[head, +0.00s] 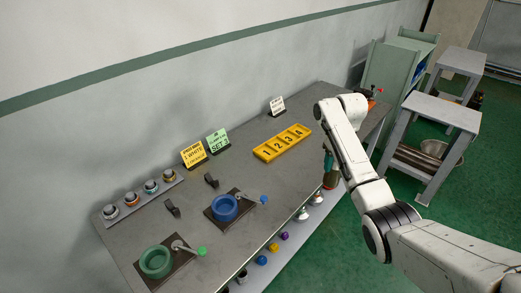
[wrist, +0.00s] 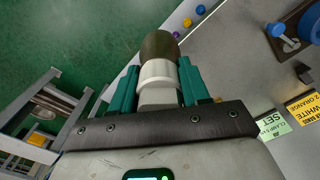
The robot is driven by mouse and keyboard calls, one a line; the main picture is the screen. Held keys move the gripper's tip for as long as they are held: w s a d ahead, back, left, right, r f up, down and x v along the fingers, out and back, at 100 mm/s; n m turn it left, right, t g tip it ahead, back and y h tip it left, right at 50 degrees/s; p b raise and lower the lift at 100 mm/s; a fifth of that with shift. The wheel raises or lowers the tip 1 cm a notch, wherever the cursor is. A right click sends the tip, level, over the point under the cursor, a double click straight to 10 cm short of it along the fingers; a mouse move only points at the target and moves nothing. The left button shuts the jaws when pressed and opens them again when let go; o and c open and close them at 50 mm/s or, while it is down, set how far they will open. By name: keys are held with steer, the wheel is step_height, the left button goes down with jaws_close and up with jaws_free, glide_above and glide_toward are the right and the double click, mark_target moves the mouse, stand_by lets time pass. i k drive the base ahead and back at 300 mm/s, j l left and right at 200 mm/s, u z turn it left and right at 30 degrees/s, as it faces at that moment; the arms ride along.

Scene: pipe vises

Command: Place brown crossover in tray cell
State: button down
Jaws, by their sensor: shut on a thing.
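My gripper (wrist: 158,88), with teal fingers, is shut on a pipe fitting with a pale body and a brown end (wrist: 159,46). The fitting points away from the palm in the wrist view. In the head view my gripper (head: 328,163) is beside the bench's front edge, right of the tray, with the brown end pointing down. The yellow tray (head: 288,147) lies on the bench, with cells numbered 1 to 4. No part is visible in its cells. The arm partly hides the gripper in the head view.
A blue ring vise (head: 224,207) and a green ring vise (head: 156,261) stand on the bench. Signs (head: 194,154) and a rail of several fittings (head: 151,187) line the wall. A lower shelf holds several coloured parts (head: 273,247). Bench space surrounds the tray.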

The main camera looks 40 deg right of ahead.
mark_target(266, 153)
steer(key=i+l, duration=0.1)
steer(key=i, duration=0.6)
steer(key=i+l, duration=0.1)
steer(key=i, duration=0.6)
